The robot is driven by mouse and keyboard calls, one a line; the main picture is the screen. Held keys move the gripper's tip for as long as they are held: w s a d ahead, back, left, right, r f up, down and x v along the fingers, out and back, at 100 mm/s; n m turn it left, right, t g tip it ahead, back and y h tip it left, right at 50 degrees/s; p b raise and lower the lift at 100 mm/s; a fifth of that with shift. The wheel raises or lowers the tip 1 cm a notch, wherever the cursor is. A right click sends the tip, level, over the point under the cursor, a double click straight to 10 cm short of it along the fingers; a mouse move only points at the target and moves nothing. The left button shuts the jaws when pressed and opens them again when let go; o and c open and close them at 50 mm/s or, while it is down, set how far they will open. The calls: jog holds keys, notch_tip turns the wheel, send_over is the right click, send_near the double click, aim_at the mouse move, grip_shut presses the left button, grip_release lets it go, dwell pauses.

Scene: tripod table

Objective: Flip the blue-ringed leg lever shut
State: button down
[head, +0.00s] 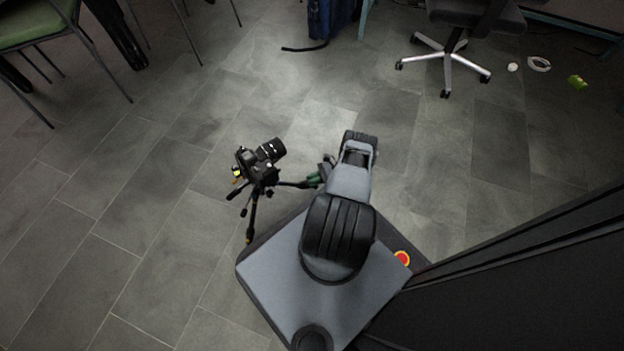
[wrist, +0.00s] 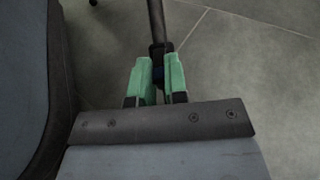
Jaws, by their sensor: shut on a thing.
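A black tripod (head: 252,212) with a camera (head: 261,155) on top stands on the floor left of my arm. In the wrist view, one dark tripod leg (wrist: 155,22) runs down from the top edge to between the green fingers of my gripper (wrist: 158,77). The fingers are shut on a dark part of that leg. A faint bluish patch shows between the fingers, likely the blue-ringed leg lever (wrist: 158,74); its angle is hidden by the fingers. In the head view my gripper (head: 316,179) is low, beside the tripod's right leg, partly behind my arm.
My base fills the space close to the tripod. A swivel chair (head: 446,60) and a blue bag (head: 330,18) are at the back; a green-seated chair (head: 35,27) is at the far left. The floor left of the tripod is clear.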

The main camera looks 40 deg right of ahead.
jog(key=shift+f+y, duration=0.25)
jog(key=shift+y, duration=0.25)
dwell(0.3)
jog(key=c, duration=1.1)
grip_release()
jog(key=shift+c, duration=0.2)
jog(key=shift+r, duration=0.15)
